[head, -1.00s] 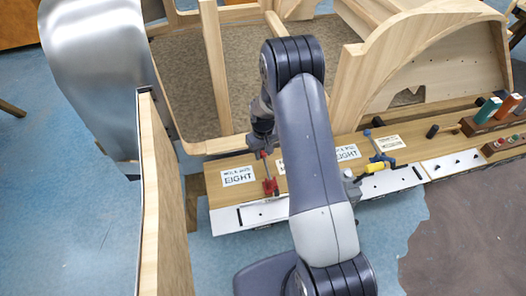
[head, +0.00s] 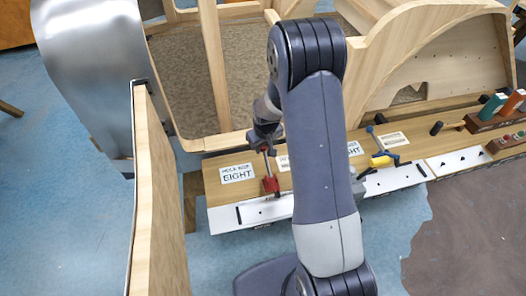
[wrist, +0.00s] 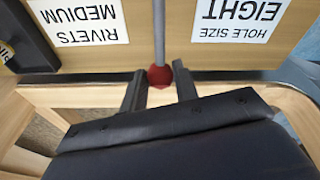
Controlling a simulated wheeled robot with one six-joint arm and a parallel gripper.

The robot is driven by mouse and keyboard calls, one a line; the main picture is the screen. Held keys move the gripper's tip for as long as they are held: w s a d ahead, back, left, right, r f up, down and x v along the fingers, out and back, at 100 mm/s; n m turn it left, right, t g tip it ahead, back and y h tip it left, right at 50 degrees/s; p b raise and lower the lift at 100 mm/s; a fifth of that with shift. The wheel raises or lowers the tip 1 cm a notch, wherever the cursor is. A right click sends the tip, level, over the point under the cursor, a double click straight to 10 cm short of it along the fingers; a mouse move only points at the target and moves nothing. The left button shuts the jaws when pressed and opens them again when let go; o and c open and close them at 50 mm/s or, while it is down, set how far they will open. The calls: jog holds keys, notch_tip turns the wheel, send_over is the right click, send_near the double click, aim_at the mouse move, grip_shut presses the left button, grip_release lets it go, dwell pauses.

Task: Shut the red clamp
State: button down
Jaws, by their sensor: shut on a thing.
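The red clamp (head: 270,184) stands on the wooden bench, right of the left "EIGHT" label. Its grey handle rod rises from the red body, nearly upright in the head view. My gripper (head: 266,138) is at the top of this handle. In the wrist view, the red ball knob (wrist: 160,76) at the rod's end sits between the two dark fingers of my gripper (wrist: 159,86), which is shut on it. The clamp's body is out of the wrist view, and my gripper hides the knob in the head view.
A yellow clamp (head: 381,161) with a blue knob stands farther right on the bench (head: 213,170). A tall wooden panel (head: 158,200) stands at the left. A wooden frame (head: 210,70) lies behind the bench. Green and orange items (head: 512,102) are at the far right.

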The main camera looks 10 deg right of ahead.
jog(key=t+b, duration=0.1)
jog(key=b, duration=0.1)
jog(key=s+r+t+b, duration=0.1)
jog(key=shift+s+r+t+b, duration=0.15)
jog(key=shift+r+t+b, duration=0.15)
jog(key=shift+b, duration=0.1)
jog(key=shift+s+r+t+b, duration=0.4)
jog(key=shift+r+t+b, duration=0.2)
jog(key=shift+b, duration=0.05)
jog(key=shift+s+b+v, duration=0.2)
jog(key=shift+b+v, duration=0.1)
jog(key=shift+v, duration=0.85)
jog(key=shift+s, duration=0.35)
jog(key=shift+f, duration=0.1)
jog(key=shift+s, duration=0.1)
jog(key=c, duration=1.5)
grip_release()
jog(key=o, duration=0.4)
